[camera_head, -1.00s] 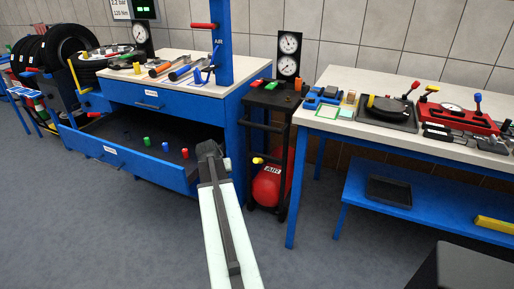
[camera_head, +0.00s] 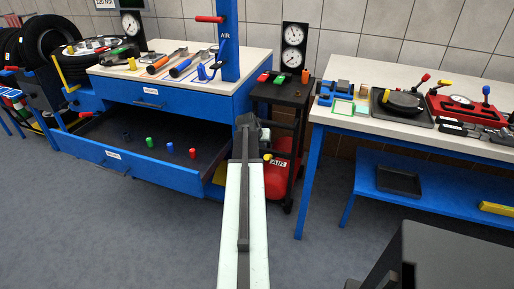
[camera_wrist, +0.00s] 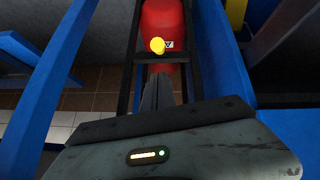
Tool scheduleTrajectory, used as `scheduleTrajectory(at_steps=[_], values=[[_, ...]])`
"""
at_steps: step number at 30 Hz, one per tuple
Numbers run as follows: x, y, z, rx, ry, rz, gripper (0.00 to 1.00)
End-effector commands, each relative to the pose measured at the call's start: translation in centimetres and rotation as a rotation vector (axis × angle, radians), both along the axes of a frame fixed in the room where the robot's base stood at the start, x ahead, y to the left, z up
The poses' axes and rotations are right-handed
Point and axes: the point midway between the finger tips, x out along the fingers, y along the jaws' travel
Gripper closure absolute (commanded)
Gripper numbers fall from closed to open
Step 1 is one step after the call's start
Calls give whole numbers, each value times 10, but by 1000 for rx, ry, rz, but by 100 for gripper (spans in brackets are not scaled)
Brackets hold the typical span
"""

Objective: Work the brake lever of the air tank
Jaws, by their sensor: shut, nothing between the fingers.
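The red air tank (camera_head: 279,180) lies low in the black cart, partly hidden by my arm and the cart frame. A yellow knob (camera_head: 267,157) shows at its upper left, just right of my arm; I take it for the end of the brake lever. In the wrist view the tank (camera_wrist: 164,22) is at the top, with the yellow knob (camera_wrist: 157,46) in front of it. My gripper (camera_wrist: 157,82) is shut and empty, its fingers pointing toward the knob with a gap between. In the head view my gripper (camera_head: 246,121) overlaps the cart's left side.
The blue cabinet's open drawer (camera_head: 130,165) stands left of the cart. The workbench (camera_head: 340,118) with its blue leg stands close on the right. The cart's black posts (camera_wrist: 127,75) flank the fingers. Grey floor is clear in front.

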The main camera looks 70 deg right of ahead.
Motion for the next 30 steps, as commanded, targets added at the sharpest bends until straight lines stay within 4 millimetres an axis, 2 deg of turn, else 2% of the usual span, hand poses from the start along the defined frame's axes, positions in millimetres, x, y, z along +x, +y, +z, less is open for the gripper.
scheduleTrajectory(at_steps=[8,21,24,30], values=[[3,-5,-10,0,0,4,100],[3,-52,-75,1,0,5,100],[3,-58,-81,1,-1,6,100],[3,-59,-79,1,0,6,100]])
